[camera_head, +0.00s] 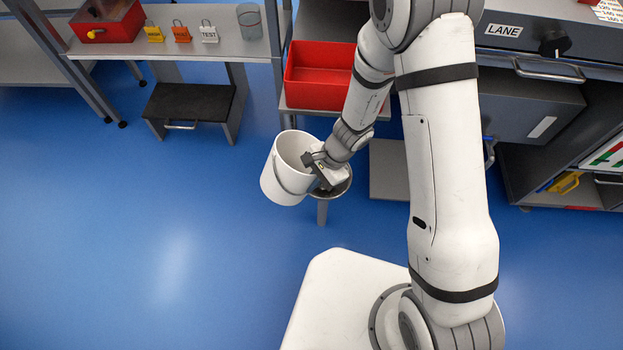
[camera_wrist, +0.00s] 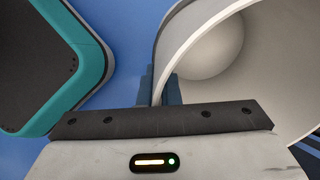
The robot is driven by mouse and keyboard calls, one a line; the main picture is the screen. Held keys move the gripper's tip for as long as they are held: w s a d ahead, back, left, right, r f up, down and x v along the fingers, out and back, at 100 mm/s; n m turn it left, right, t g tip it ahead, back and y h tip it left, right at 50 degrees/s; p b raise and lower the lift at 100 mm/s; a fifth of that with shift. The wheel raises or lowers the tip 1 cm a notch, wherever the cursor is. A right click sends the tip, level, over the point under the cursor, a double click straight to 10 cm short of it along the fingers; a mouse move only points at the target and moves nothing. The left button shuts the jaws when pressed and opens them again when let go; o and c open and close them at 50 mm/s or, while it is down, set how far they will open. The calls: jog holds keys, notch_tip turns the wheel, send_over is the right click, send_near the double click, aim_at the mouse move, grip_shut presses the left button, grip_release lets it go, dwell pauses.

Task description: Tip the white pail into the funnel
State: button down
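The white pail (camera_head: 283,180) hangs above the blue floor, left of centre in the head view. It looks tilted, its mouth leaning up and right. My gripper (camera_head: 313,165) is at its right rim. In the wrist view, the blue fingers (camera_wrist: 160,88) of my gripper stand on either side of the pail's wall (camera_wrist: 240,20) and pinch it. A grey round-rimmed thing on a leg, likely the funnel (camera_head: 341,187), shows just right of the pail, partly hidden by my gripper. I cannot see its opening clearly, nor the pail's whole inside.
A red open bin (camera_head: 310,92) stands on a shelf behind the pail. A bench at the back left holds a red box (camera_head: 107,22), small tags and a clear cup (camera_head: 249,22). A dark step stool (camera_head: 192,103) stands below. Floor to the left is clear.

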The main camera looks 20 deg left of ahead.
jog(key=shift+w+d+r+t+h+p, duration=0.15)
jog(key=shift+r+t+h+p, duration=0.4)
jog(key=shift+p, duration=0.5)
jog(key=shift+w+d+r+t+h+p, duration=0.1)
jog(key=shift+r+t+h+p, duration=0.4)
jog(key=shift+p, duration=0.5)
jog(key=p, duration=0.2)
jog(key=r+t+h+p, duration=0.1)
jog(key=p, duration=0.1)
jog(key=shift+w+d, duration=0.15)
jog(key=shift+d, duration=0.05)
jog(key=shift+p, duration=0.45)
jog(key=shift+w+d+t+h+p, duration=0.15)
jog(key=shift+t+h+p, duration=0.2)
jog(key=shift+p, duration=0.4)
